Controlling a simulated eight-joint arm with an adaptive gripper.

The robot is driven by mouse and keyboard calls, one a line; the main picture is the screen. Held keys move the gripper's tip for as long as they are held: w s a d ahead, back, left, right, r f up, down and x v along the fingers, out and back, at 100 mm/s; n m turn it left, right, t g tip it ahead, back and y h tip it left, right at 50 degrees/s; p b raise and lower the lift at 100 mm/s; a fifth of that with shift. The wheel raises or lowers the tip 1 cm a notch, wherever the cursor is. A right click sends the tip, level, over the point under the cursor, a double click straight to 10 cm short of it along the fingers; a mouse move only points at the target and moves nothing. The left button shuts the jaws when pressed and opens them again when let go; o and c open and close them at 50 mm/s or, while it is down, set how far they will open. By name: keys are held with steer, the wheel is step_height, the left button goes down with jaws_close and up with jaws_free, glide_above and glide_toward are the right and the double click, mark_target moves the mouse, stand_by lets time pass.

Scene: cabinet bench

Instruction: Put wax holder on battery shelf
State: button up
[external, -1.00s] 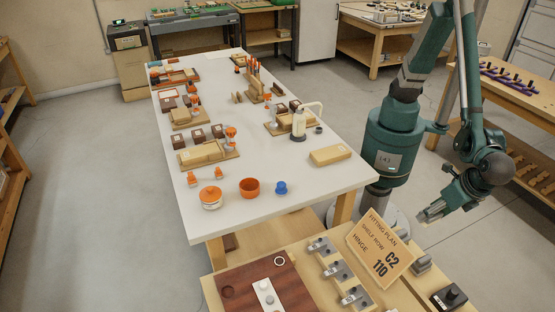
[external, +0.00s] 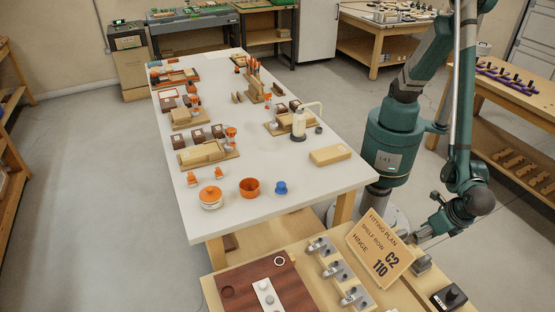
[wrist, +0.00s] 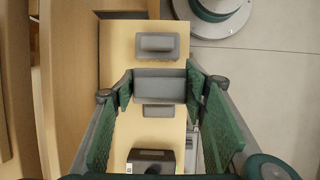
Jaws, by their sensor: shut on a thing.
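My gripper (external: 413,238) is low over the right end of the near wooden bench, beside the fitting plan sign. In the wrist view my gripper (wrist: 160,88) has its green fingers on both sides of a grey block (wrist: 160,84) and is shut on it. The block is over or on the pale wood; I cannot tell if it touches. I cannot tell from its look whether this block is the wax holder. No battery shelf can be made out by label.
Another grey block (wrist: 157,44) lies beyond the fingers, and a black box with a knob (external: 449,297) stands at the near side. The sign (external: 380,248) stands close to my gripper. Grey metal fittings (external: 338,271) and a dark red board (external: 258,288) lie left of it.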

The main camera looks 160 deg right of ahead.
steer(key=shift+f, duration=0.1)
steer(key=shift+f+b, duration=0.8)
steer(key=shift+f, duration=2.25)
steer(key=shift+f, duration=0.1)
steer(key=shift+f+b, duration=0.45)
steer(key=shift+f, duration=1.3)
steer(key=shift+f, duration=0.15)
steer(key=o, duration=1)
steer(key=shift+r, duration=0.2)
steer(key=p+v, duration=0.3)
steer(key=v, duration=0.9)
